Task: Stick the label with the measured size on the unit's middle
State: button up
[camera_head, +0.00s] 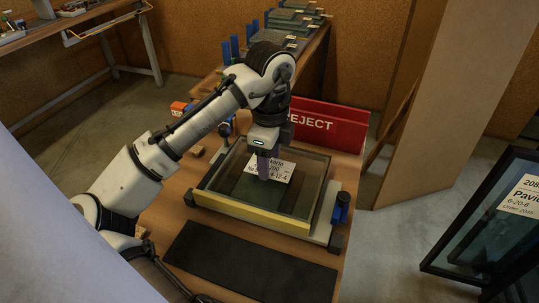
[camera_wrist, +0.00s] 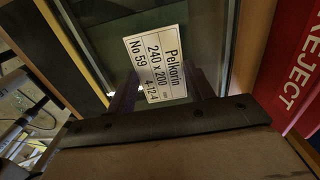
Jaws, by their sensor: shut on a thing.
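The glass unit (camera_head: 305,201) lies flat on the bench in a frame with a yellow front edge. A white label (camera_head: 281,172) is over the unit's middle area, partly hidden by my gripper (camera_head: 264,176). In the wrist view the label (camera_wrist: 157,62) reads "Pelkarin 240 x 200 mm No 59 4-12-4". My gripper (camera_wrist: 163,88) is shut on the label, with a finger at each side of its near end. The glass (camera_wrist: 100,30) shows beyond it. I cannot tell whether the label touches the glass.
A red REJECT box (camera_head: 335,126) stands behind the unit. A dark mat (camera_head: 250,262) lies in front. Blue-and-black clamp parts (camera_head: 341,208) sit at the right side. A labelled framed pane (camera_head: 490,215) leans at the far right.

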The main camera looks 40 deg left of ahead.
jog(key=shift+f+b, duration=0.3)
jog(key=shift+f, duration=0.35)
dwell(0.8)
jog(key=o, duration=1)
jog(key=shift+r, duration=0.1)
notch_tip(320, 180, up, 14)
jog(key=shift+f+p, duration=0.2)
jog(key=shift+p, duration=0.45)
jog(key=shift+c, duration=0.4)
